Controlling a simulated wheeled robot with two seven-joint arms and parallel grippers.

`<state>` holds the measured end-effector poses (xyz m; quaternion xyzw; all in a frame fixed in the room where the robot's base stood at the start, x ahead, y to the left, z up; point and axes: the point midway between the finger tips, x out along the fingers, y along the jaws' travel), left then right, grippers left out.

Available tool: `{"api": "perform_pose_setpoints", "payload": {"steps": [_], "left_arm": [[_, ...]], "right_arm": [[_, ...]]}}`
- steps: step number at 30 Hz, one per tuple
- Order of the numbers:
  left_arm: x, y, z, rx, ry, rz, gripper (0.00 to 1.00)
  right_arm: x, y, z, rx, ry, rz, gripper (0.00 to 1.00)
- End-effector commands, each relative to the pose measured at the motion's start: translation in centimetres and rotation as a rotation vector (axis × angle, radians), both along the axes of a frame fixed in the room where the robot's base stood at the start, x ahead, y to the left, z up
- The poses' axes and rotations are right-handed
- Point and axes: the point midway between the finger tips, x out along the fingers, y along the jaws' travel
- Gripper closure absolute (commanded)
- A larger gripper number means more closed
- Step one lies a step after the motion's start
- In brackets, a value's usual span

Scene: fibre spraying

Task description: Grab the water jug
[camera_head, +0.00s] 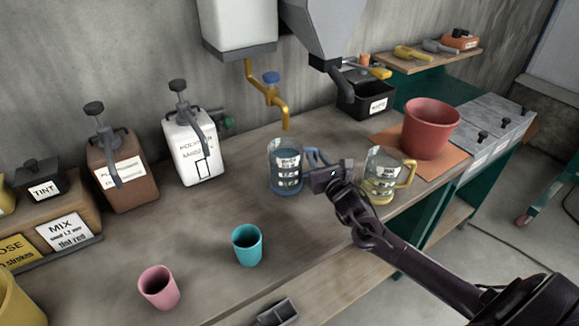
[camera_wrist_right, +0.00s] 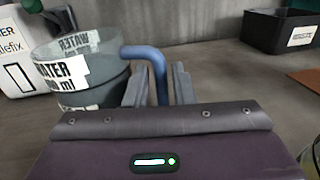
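The water jug (camera_head: 285,170) is a clear, blue-tinted cup with a white label and a blue handle, upright on the table below a brass tap. In the right wrist view the jug (camera_wrist_right: 85,75) stands left of the fingers, and its blue handle (camera_wrist_right: 158,70) comes down between them. My right gripper (camera_head: 314,160) is at the handle side of the jug, its fingers (camera_wrist_right: 160,88) on either side of the handle. Narrow gaps seem to show beside the handle, so the fingers look open around it. My left gripper is out of view.
A yellow-handled jug (camera_head: 380,178) stands close to the right gripper. A teal cup (camera_head: 247,246) and a pink cup (camera_head: 159,287) stand in front. A red pot (camera_head: 431,128), a black bin (camera_head: 362,100) and a white dispenser (camera_head: 194,150) stand around. The brass tap (camera_head: 270,95) hangs above.

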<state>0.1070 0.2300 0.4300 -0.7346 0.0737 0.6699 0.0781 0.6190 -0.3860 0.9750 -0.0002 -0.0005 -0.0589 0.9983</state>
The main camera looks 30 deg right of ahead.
Motion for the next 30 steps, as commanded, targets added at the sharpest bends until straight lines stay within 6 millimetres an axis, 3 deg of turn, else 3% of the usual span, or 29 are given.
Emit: {"api": "perform_pose_setpoints", "payload": {"steps": [4, 9, 16, 21, 30], "left_arm": [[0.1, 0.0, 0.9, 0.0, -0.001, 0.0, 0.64], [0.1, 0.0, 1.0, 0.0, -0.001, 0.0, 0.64], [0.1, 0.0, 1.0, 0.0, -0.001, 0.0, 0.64], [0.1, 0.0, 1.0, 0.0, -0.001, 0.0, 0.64], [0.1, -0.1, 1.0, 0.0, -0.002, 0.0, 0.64]], "right_arm": [[2.1, -0.4, 0.1, 0.003, -0.001, -0.002, 0.77], [3.3, -0.4, 0.0, 0.001, 0.0, 0.001, 0.77], [3.3, -0.5, -0.1, 0.0, 0.001, 0.001, 0.79], [3.3, -0.5, -0.1, 0.0, 0.0, 0.001, 1.0], [3.3, -0.5, -0.1, 0.0, 0.0, 0.001, 1.0]]}}
